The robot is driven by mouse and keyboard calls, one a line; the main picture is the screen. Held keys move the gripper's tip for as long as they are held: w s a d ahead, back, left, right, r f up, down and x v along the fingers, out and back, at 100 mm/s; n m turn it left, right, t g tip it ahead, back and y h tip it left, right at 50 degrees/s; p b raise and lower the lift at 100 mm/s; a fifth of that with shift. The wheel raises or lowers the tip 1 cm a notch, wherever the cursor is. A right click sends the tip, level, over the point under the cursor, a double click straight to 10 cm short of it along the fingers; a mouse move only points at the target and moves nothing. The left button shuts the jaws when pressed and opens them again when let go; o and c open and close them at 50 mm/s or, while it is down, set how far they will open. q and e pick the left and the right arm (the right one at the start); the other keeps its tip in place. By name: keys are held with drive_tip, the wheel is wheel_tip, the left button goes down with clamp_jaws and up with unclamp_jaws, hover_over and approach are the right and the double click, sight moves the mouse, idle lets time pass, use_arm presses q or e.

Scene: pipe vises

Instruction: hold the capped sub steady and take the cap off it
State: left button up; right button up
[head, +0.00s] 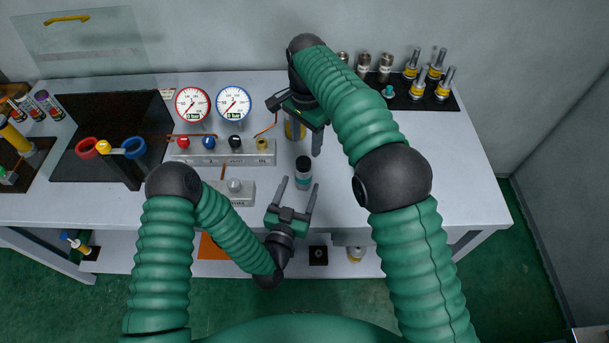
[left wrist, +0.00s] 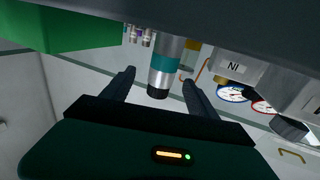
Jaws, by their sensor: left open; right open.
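The capped sub (head: 304,176) stands upright near the front of the bench, grey with a teal band and a black cap (head: 303,161) on top. My left gripper (head: 299,184) is open, its fingers pointing at the sub from the front, low over the bench. In the left wrist view the sub (left wrist: 163,64) and black cap (left wrist: 158,93) appear upside down between the two spread fingers (left wrist: 159,76); no contact shows. My right gripper (head: 303,143) is open above and behind the sub, fingers pointing down. Its arm hides part of the bench.
A yellow cylinder (head: 295,131) is partly hidden at my right gripper. A valve panel (head: 222,151) and a grey block with a knob (head: 235,192) stand left of the sub. Two gauges (head: 234,103) are behind. A black tray (head: 425,101) holds several fittings.

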sight(300, 178)
use_arm(q)
drive_tip(key=x, duration=0.3)
drive_tip(key=shift+w, duration=0.35)
drive_tip(key=shift+w+a, duration=0.3)
drive_tip(key=shift+a, duration=0.15)
drive_tip(key=shift+s+d, duration=0.15)
drive_tip(key=shift+d, duration=0.25)
drive_tip(key=c, duration=0.6)
drive_tip(key=shift+d, duration=0.15)
drive_tip(key=c, duration=0.4)
clamp_jaws()
drive_tip(key=shift+a, duration=0.35)
